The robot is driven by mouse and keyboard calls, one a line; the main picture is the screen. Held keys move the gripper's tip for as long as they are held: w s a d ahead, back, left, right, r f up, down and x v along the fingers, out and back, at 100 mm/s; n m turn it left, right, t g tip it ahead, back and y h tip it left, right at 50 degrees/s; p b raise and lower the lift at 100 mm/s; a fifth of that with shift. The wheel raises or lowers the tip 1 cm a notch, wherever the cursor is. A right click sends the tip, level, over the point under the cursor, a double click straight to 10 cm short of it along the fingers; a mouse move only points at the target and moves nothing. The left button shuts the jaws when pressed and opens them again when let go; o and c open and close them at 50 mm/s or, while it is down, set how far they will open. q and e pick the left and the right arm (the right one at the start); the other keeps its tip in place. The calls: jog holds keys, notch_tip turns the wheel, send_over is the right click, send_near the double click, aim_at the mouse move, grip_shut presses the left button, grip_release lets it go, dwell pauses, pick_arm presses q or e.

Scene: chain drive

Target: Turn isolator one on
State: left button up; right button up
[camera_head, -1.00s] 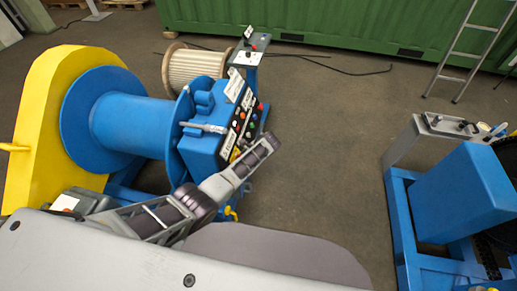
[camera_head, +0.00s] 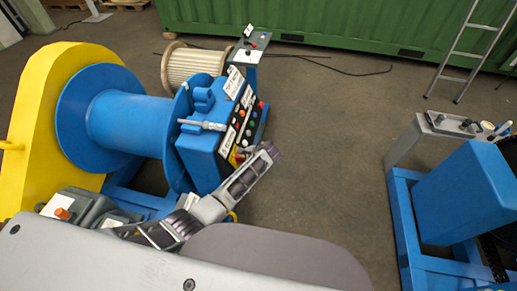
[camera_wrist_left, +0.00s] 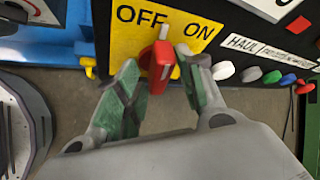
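A red rotary switch (camera_wrist_left: 160,66) with a white pointer stands on a yellow plate (camera_wrist_left: 124,42) marked OFF and ON. Its pointer stands between the two words. My left gripper (camera_wrist_left: 160,72) has a green-padded finger on each side of the red handle, close against it and seemingly touching. In the head view my left gripper (camera_head: 262,160) is at the lower front corner of the black control panel (camera_head: 241,122) on the blue winch housing; the switch is hidden there behind the fingers. My right gripper is not in view.
Coloured buttons (camera_wrist_left: 273,77) sit right of the yellow plate, under a HAUL label. The blue drum (camera_head: 130,122) and yellow frame (camera_head: 38,125) stand left. A second blue machine (camera_head: 465,190) stands right. The floor (camera_head: 325,160) between is clear.

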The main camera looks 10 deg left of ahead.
pick_arm(q)
jog(key=shift+f+n+t+b, duration=0.15)
jog(key=shift+n+t+b, duration=0.4)
jog(key=shift+b, duration=0.85)
jog(key=s+d+r+p, duration=0.2)
jog(key=d+r+p, duration=0.2)
jog(key=r, duration=0.5)
jog(key=s+d+r+p, duration=0.3)
jog(key=d+r+p, duration=0.1)
jog(key=r, duration=0.5)
jog(key=shift+s+p, duration=0.25)
jog(key=shift+p, duration=0.1)
jog(key=shift+f, duration=0.1)
